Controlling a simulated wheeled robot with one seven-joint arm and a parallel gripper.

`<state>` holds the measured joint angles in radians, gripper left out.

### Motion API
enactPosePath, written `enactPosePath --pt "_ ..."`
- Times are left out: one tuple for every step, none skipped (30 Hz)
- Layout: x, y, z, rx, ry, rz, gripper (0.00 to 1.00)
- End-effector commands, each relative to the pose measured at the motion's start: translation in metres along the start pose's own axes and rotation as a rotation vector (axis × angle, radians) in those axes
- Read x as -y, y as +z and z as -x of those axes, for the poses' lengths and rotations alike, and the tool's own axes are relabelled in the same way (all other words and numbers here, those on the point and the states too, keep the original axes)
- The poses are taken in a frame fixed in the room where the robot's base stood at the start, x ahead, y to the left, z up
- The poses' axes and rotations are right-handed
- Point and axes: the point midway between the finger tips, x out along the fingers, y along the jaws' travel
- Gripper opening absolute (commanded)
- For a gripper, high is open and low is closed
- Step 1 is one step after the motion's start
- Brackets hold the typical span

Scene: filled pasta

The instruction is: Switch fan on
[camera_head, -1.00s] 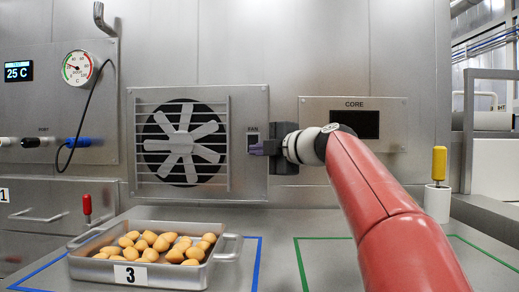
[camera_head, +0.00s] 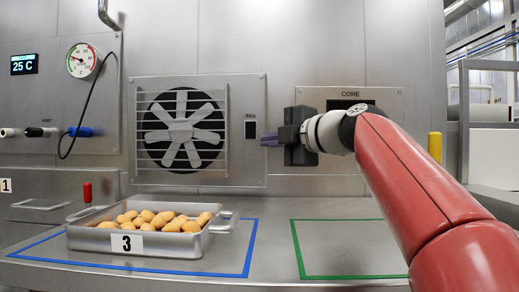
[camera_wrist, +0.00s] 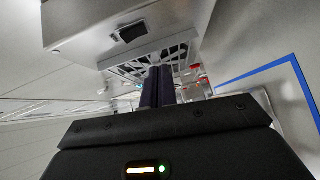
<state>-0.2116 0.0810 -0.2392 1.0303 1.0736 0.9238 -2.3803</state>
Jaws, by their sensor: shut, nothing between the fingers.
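The fan (camera_head: 181,130) sits behind a slatted grille on a steel wall panel; its grille also shows in the wrist view (camera_wrist: 140,68). The dark fan switch (camera_head: 251,130), under the label "FAN", is right of the grille. It also shows in the wrist view (camera_wrist: 131,32). Which way the switch is set is too small to tell. My gripper (camera_head: 268,140) is shut and empty, its purple fingers pointing left. The fingertips are just right of the switch and slightly lower, and look apart from it. The shut fingers show in the wrist view (camera_wrist: 157,86).
A "CORE" panel (camera_head: 310,98) is partly behind my wrist. A steel tray (camera_head: 90,240) of brown rounded pieces, marked 3, stands in the blue outline. The green-outlined area (camera_head: 340,245) looks clear. A gauge (camera_head: 83,57) and cable are on the left.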

Motion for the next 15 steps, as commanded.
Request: enactPosePath --pt "0.003 0.001 0.012 0.002 0.004 0.0 0.0" --pt "0.004 0.001 0.017 0.002 0.003 0.0 0.0" --pt "0.005 0.001 0.024 0.002 0.003 0.001 0.0" --pt "0.006 0.001 0.028 0.001 0.002 0.001 0.0" --pt "0.006 0.001 0.032 0.001 0.002 0.001 0.0" --pt "0.006 0.001 0.037 0.001 0.002 0.001 0.0" --pt "0.007 0.001 0.039 0.001 0.002 0.001 0.0" --pt "0.007 0.001 0.042 0.001 0.001 0.001 0.0" --pt "0.008 0.001 0.044 0.0 0.0 0.001 0.0" --pt "0.008 0.001 0.045 0.0 0.0 0.001 0.0" --pt "0.008 0.001 0.046 0.0 0.001 0.001 0.0" --pt "0.008 0.001 0.047 0.0 0.001 0.0 0.0" --pt "0.007 0.001 0.047 0.0 0.001 0.001 0.0" --pt "0.007 0.001 0.048 0.0 0.001 0.001 0.0" --pt "0.007 0.001 0.048 0.0 0.001 0.001 0.0"
